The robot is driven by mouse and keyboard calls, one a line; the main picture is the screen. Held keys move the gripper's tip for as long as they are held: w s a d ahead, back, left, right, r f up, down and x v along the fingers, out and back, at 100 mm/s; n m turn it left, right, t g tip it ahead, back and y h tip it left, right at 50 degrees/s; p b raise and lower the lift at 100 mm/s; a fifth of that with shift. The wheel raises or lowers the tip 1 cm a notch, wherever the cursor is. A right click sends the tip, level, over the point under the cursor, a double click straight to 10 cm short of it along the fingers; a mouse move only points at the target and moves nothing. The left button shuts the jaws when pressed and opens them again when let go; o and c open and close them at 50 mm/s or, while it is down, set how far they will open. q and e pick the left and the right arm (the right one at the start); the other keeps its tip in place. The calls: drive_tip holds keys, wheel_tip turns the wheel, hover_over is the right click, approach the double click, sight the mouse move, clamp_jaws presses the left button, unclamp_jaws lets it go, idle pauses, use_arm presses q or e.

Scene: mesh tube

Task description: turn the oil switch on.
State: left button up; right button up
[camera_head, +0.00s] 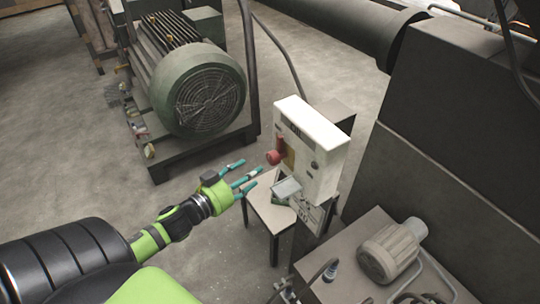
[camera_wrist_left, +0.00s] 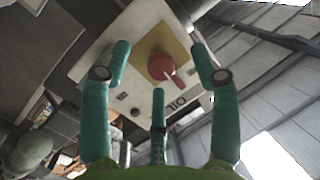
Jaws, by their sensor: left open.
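The oil switch is a red rotary knob (camera_head: 273,157) on a yellow plate, on the front of a white control box (camera_head: 318,140). In the left wrist view the red knob (camera_wrist_left: 162,67) is ahead, between my spread fingers, with the letters "OIL" printed on the panel beside it. My left gripper (camera_head: 246,176) is open, its teal fingers spread and pointing at the box. The fingertips are just short of the knob, and I see no contact. The left gripper also shows in the wrist view (camera_wrist_left: 160,90). My right gripper is in neither view.
A small table (camera_head: 262,207) stands below the box, with a small grey-green item (camera_head: 286,190) near its edge. A large green motor (camera_head: 200,95) stands behind on the left. A dark machine (camera_head: 460,120) fills the right. Open concrete floor lies left of the box.

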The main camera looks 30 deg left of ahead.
sight(269, 159)
use_arm(q)
drive_tip(key=shift+w+d+r+m+h+p, duration=0.3)
drive_tip(key=shift+w+d+r+m+h, duration=0.15)
drive_tip(key=shift+w+h, duration=0.45)
drive_tip(key=shift+w+d+r+m+h+p, duration=0.35)
drive_tip(key=shift+w+d+m+h, duration=0.2)
drive_tip(key=shift+w, duration=0.5)
drive_tip(key=shift+w+d+r+m+h+p, duration=0.25)
drive_tip(key=shift+w+d+r+m+h, duration=0.25)
drive_tip(key=shift+w+h, duration=0.4)
drive_tip(key=shift+w, duration=0.1)
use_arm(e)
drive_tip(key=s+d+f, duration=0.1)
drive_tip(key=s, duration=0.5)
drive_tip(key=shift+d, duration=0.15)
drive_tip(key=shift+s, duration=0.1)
